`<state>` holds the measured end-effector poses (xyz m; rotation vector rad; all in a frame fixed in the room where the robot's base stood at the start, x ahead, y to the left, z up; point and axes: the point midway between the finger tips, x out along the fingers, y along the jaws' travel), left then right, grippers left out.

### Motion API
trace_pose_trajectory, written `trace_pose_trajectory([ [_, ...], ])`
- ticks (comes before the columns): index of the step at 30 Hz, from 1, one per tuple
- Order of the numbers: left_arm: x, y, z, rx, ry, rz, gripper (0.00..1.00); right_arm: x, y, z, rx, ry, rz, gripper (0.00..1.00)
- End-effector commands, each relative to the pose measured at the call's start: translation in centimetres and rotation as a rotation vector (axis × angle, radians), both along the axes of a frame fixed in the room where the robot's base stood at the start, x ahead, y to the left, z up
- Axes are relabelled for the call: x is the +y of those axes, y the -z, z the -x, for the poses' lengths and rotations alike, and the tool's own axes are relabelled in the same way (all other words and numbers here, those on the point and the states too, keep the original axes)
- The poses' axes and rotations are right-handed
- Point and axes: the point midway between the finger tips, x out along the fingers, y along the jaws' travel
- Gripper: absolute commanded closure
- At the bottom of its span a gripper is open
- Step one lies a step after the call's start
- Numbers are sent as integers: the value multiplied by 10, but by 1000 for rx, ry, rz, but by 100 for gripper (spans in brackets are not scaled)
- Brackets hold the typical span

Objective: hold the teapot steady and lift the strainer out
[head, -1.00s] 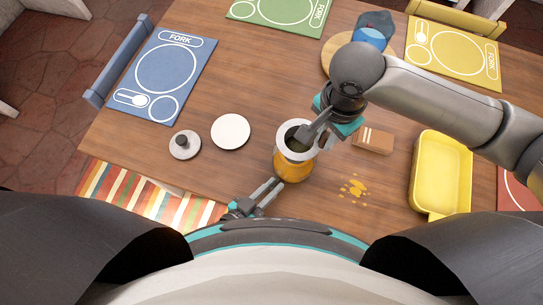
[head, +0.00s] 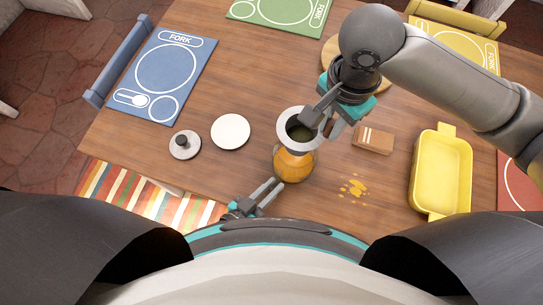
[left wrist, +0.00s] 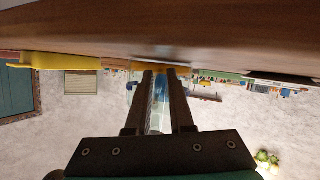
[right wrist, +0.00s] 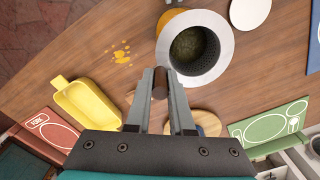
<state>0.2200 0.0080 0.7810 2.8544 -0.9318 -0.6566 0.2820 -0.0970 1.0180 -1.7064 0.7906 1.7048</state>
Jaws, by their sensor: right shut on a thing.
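The teapot (head: 294,168) is a round clear pot with orange tea, upright near the table's front edge. The strainer (head: 284,126), a pale wide rim around a dark mesh cup, is above the teapot's mouth and hides it. My right gripper (head: 318,114) is shut on the strainer's brown handle (right wrist: 160,84); the strainer's inside shows in the right wrist view (right wrist: 194,50). My left gripper (head: 277,184) is low at the teapot's front left side, its fingers apart with a gap between them. In the left wrist view, an orange strip of teapot (left wrist: 160,67) shows beyond the fingertips.
A white disc (head: 230,131) and a grey lid with a dark knob (head: 184,145) lie left of the teapot. A brown block (head: 373,140), yellow spots (head: 353,188) and a yellow dish (head: 441,175) are to the right. Striped cloth (head: 150,197) lies at the front left.

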Motion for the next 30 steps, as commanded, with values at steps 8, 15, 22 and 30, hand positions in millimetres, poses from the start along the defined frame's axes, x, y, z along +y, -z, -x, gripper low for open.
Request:
trace_pose_trajectory([
  [8, 0, 0, 0, 0, 0, 0, 47, 0, 0, 0, -1, 0, -1, 100],
  [15, 0, 0, 0, -1, 0, -1, 46, 0, 0, 0, -1, 0, -1, 100],
  [22, 10, -5, 13, 1, 0, -2, 46, 0, 0, 0, -1, 0, -1, 100],
  [30, 39, -25, 50, 2, 2, -2, 46, 0, 0, 0, -1, 0, -1, 100],
])
